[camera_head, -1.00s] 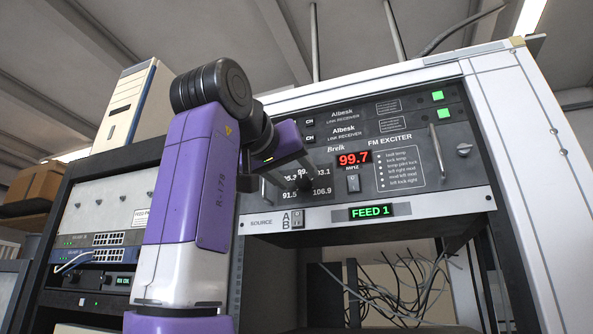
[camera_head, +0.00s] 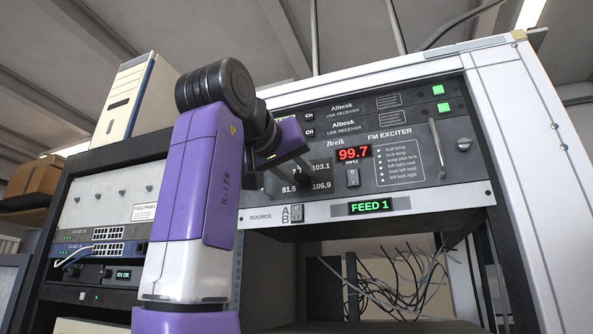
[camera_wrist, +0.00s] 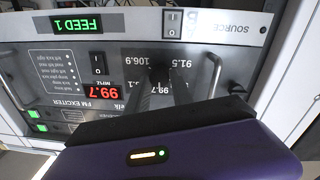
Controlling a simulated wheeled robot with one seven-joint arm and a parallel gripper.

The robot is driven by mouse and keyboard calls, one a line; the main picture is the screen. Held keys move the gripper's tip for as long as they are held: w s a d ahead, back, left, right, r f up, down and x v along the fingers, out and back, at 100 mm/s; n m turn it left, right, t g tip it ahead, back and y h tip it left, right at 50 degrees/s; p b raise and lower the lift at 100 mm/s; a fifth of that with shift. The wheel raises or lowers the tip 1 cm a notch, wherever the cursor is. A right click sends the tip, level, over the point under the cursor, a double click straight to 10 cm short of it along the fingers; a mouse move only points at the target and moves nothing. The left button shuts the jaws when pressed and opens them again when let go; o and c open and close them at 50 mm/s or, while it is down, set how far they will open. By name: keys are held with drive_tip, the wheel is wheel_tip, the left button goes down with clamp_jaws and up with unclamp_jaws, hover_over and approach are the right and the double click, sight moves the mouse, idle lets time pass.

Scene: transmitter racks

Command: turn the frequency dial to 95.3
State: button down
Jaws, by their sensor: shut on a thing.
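The FM exciter panel (camera_head: 400,160) carries a red display (camera_head: 354,154) reading 99.7, which also shows upside down in the wrist view (camera_wrist: 103,89). The frequency dial (camera_wrist: 160,73) is a dark knob ringed by printed numbers; 91.5, 103.1 and 106.9 are legible in the head view. My gripper (camera_wrist: 162,88) reaches to the dial, its two dark fingers shut on it. In the head view my gripper (camera_head: 295,168) and arm cover most of the dial and the left-hand numbers. The dial's exact pointer direction cannot be made out.
A small rocker switch (camera_head: 353,177) is right of the dial. A metal handle (camera_head: 436,145) stands out further right. Below are the source A/B switch (camera_head: 296,214) and a green FEED 1 display (camera_head: 371,207). Loose cables (camera_head: 405,285) hang in the open bay below.

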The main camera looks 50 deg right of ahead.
drive_tip(key=n+b, duration=0.1)
drive_tip(key=n, duration=0.5)
drive_tip(key=shift+f, duration=0.15)
drive_tip(key=n+b, duration=0.1)
drive_tip(key=n, duration=0.4)
drive_tip(key=shift+n+t+b, duration=0.3)
drive_tip(key=shift+n+b, duration=0.1)
drive_tip(key=c, duration=1.1)
unclamp_jaws()
drive_tip(key=shift+a, duration=0.1)
drive_tip(key=shift+b+v, duration=1.25)
drive_tip(key=shift+v, duration=2.6)
